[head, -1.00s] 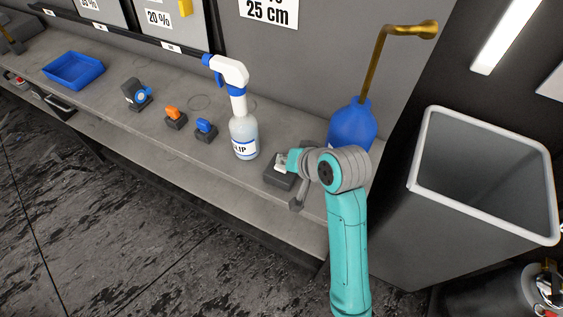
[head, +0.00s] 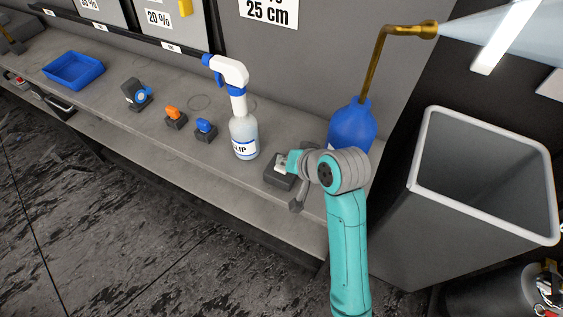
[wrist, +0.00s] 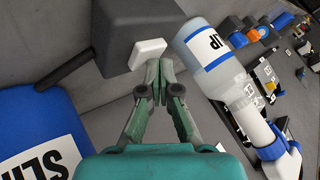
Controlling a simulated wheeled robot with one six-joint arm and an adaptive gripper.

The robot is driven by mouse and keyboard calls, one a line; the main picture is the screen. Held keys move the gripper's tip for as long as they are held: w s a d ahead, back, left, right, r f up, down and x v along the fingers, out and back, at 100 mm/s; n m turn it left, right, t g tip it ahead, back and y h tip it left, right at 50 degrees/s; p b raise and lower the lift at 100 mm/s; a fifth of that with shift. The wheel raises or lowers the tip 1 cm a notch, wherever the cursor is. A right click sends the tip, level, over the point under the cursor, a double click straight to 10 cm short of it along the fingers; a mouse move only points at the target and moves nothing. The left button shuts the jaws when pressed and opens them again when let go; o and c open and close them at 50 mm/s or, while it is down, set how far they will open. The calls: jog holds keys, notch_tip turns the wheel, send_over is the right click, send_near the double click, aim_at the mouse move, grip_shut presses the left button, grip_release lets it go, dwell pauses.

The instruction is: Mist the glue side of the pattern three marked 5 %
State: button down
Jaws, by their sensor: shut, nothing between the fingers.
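My gripper (wrist: 158,82) is shut and empty, its fingertips at a white pad (wrist: 147,53) on a dark grey block (wrist: 130,25). They look to be touching the pad. In the head view the block (head: 277,179) sits on the shelf and my wrist hides part of it. A blue bottle (head: 352,125) with a bent brass nozzle (head: 400,30) stands to the right of the block. A pale cone of mist (head: 490,28) leaves the nozzle to the right. The bottle's label reads "SLI" in the wrist view (wrist: 45,160). No film pattern marked 5 % is visible.
A white and blue trigger sprayer (head: 243,135) stands left of the block. Blue (head: 205,130) and orange (head: 174,116) knobbed blocks and a blue tray (head: 73,70) sit farther left. A grey bin (head: 485,170) stands at the right. The shelf front is clear.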

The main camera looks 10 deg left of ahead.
jog(key=shift+f, duration=0.25)
jog(key=shift+r, duration=3.45)
